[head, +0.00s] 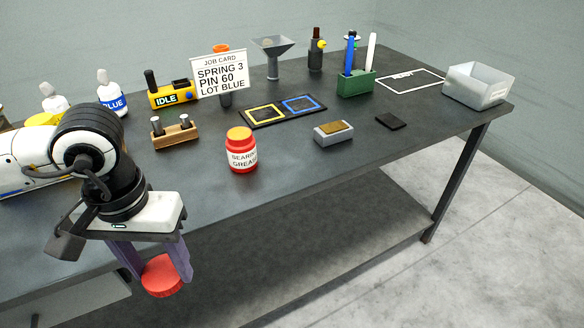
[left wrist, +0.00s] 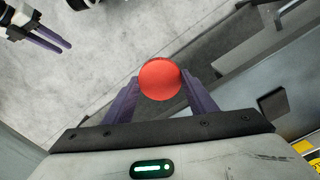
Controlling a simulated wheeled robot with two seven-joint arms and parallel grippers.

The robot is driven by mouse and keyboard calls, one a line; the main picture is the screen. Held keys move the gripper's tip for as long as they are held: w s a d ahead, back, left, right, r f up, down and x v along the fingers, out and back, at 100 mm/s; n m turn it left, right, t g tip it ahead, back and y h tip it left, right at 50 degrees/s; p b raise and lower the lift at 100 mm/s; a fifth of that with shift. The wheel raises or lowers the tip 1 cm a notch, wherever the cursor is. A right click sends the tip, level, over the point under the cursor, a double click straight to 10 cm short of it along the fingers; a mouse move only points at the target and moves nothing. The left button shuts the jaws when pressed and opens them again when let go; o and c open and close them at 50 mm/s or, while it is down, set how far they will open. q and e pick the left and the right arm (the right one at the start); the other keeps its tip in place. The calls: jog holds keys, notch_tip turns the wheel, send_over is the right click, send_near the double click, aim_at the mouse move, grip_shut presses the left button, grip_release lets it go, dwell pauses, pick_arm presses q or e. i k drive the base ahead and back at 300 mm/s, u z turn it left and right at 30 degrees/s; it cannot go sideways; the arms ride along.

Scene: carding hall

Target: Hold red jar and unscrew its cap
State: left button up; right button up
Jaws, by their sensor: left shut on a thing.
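My left gripper (head: 156,262) is shut on a red round piece (head: 163,276) that looks like a screw cap. It holds the piece out in front of the table's front edge, fingers pointing down. The piece also shows between the fingertips in the left wrist view (left wrist: 160,79). A red jar (head: 241,152) labelled as bearing grease stands upright on the table, apart from both grippers, with an orange-red top. My right gripper (left wrist: 66,45) shows only in the upper left of the left wrist view. Its fingers lie close together, and I see nothing between them.
The dark table (head: 300,185) has clear room right of the jar. Near it stand a wooden block with pegs (head: 174,131), a job card (head: 220,75), a grey box with a brown top (head: 333,133) and a green pen holder (head: 356,84). A grey bin (head: 477,86) sits far right.

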aim_at(240, 144)
jog(key=u, duration=0.65)
jog(key=k, duration=0.15)
jog(key=z, duration=1.75)
jog(key=i, duration=0.95)
jog(key=u, duration=0.8)
jog(key=i, duration=0.3)
jog(key=u, duration=0.2)
